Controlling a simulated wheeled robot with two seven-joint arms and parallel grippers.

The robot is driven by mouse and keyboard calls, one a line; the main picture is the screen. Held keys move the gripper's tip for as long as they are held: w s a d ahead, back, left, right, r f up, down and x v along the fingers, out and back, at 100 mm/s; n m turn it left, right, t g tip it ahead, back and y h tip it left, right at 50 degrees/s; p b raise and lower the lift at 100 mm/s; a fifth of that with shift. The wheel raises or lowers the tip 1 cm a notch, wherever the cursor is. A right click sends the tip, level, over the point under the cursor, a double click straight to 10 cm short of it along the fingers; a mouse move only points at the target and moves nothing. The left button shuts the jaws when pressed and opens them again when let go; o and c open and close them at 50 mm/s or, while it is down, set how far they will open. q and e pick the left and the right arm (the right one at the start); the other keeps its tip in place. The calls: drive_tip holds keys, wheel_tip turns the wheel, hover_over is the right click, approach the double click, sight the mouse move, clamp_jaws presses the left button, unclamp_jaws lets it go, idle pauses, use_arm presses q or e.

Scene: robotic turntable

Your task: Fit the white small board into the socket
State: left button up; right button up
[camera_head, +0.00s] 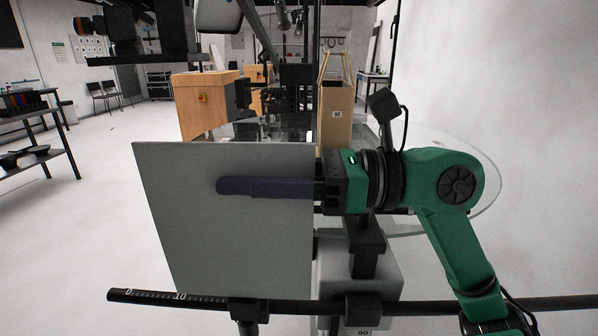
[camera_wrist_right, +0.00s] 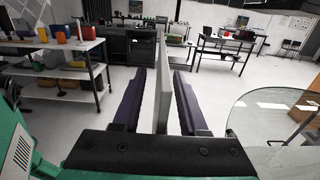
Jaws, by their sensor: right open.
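The white small board (camera_head: 230,245) stands upright, its broad face toward me in the head view. In the right wrist view the board (camera_wrist_right: 163,85) shows edge-on between my fingers. My right gripper (camera_head: 222,186) reaches across the board from the right, one dark finger in front of its face and the other hidden behind. In the wrist view the right gripper (camera_wrist_right: 160,73) is open, with a finger on each side of the board. A black holder (camera_head: 250,310), which may be the socket, sits below the board's lower edge. I cannot tell whether the board is seated in it. My left gripper is not in view.
A black graduated rail (camera_head: 205,300) crosses the front, with a second black clamp (camera_head: 363,308) on it. A round glass tabletop (camera_head: 480,200) lies behind my right arm. A paper bag (camera_head: 335,115) and a wooden box (camera_head: 205,105) stand farther back.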

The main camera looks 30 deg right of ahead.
drive_tip(key=b+v, duration=0.4)
drive_tip(key=v, duration=1)
drive_tip(key=shift+s+d+b, duration=0.15)
drive_tip(key=shift+d+b, duration=0.1)
drive_tip(key=shift+b, duration=0.15)
